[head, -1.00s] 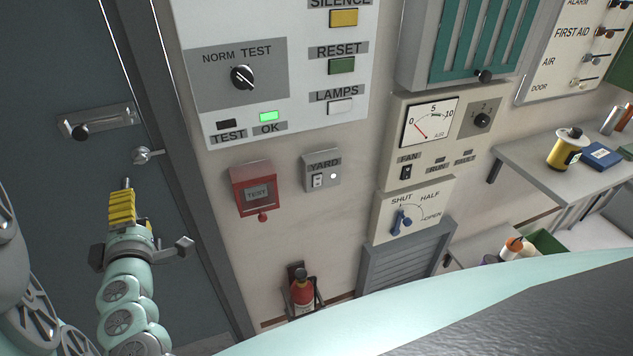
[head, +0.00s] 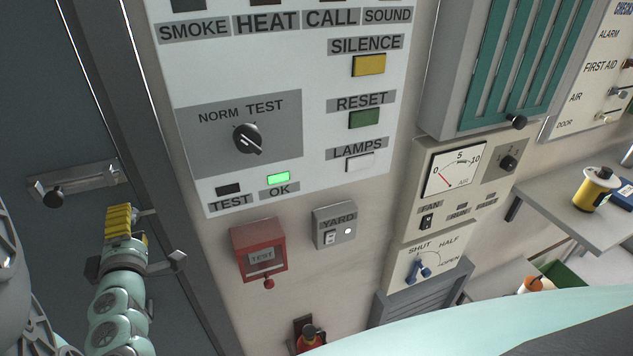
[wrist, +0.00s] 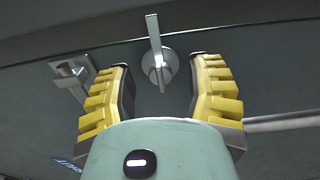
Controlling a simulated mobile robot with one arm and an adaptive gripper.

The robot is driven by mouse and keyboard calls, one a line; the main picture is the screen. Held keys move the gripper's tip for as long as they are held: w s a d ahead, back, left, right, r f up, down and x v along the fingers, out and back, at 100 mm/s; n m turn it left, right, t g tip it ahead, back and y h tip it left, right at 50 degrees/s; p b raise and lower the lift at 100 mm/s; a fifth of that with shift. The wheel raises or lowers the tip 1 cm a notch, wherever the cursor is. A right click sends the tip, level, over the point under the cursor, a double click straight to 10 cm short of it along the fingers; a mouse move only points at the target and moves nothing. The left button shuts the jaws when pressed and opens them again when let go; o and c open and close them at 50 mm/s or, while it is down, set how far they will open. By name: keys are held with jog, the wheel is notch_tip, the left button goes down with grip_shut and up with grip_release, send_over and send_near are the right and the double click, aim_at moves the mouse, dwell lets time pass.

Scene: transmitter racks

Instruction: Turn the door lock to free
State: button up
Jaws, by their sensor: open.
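The door lock is a round metal knob with a flat thumb-turn bar (wrist: 156,38). In the wrist view it sits between my open fingertips (wrist: 160,64), and the bar stands upright. In the head view only a bit of the lock (head: 147,212) shows at the door's right edge, just right of my gripper (head: 119,209). The yellow fingers hide the rest of it. My gripper is open and empty. I cannot tell how far the tips reach along the knob, but no finger visibly touches it.
A door handle on a plate (head: 80,182) is up and left of the lock in the head view. The door frame (head: 130,110) runs close on the right. A red call box (head: 258,248) and a grey alarm panel (head: 210,185) are on the wall beyond.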

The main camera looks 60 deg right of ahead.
jog(key=shift+w+d, duration=0.25)
jog(key=shift+d, duration=0.05)
jog(key=shift+o, duration=0.4)
jog(key=shift+a, duration=0.1)
grip_shut()
